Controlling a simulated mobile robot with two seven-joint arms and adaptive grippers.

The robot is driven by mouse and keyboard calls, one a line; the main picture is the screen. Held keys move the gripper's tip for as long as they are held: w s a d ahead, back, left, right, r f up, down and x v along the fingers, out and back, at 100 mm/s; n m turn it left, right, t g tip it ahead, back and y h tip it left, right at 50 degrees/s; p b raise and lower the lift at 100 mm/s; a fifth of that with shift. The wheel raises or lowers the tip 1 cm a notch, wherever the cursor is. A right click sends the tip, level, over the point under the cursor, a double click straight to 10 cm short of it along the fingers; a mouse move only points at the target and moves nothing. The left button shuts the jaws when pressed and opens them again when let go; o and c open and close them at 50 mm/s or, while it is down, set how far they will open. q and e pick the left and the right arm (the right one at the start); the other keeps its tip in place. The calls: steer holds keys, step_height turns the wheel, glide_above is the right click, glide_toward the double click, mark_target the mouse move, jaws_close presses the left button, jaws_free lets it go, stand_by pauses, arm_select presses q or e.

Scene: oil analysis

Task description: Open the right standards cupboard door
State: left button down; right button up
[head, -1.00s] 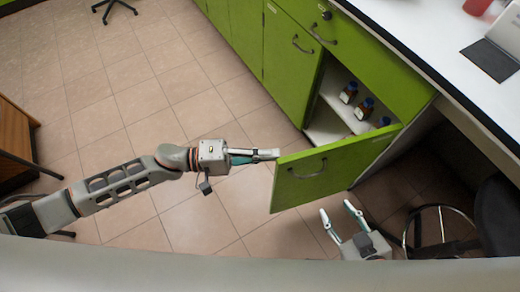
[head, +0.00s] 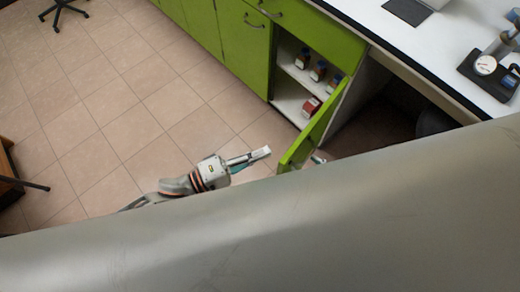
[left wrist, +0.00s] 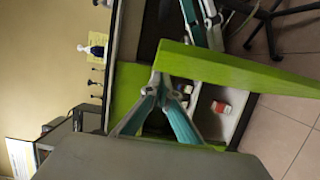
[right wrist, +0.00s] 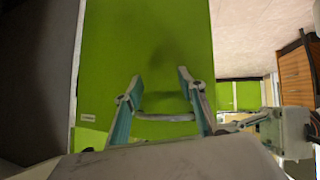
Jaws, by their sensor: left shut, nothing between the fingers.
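The green right cupboard door (head: 318,128) stands wide open in the head view, swung out from the cupboard. It also shows in the left wrist view (left wrist: 235,68). My left gripper (head: 266,151) is shut and empty, just left of the door's free edge; its fingertips (left wrist: 163,82) appear near the door in the left wrist view. My right gripper (right wrist: 158,76) is open in front of the door's outer face, with its fingers on either side of the door handle (right wrist: 165,117); contact cannot be told. In the head view it is almost wholly hidden.
A white worktop (head: 400,35) with a gauge device (head: 487,66) runs above.

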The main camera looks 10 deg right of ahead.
arm_select(q)
steer(key=shift+a, duration=0.15)
steer(key=v, duration=1.1)
steer(key=shift+a, duration=0.35)
steer(key=shift+s, duration=0.1)
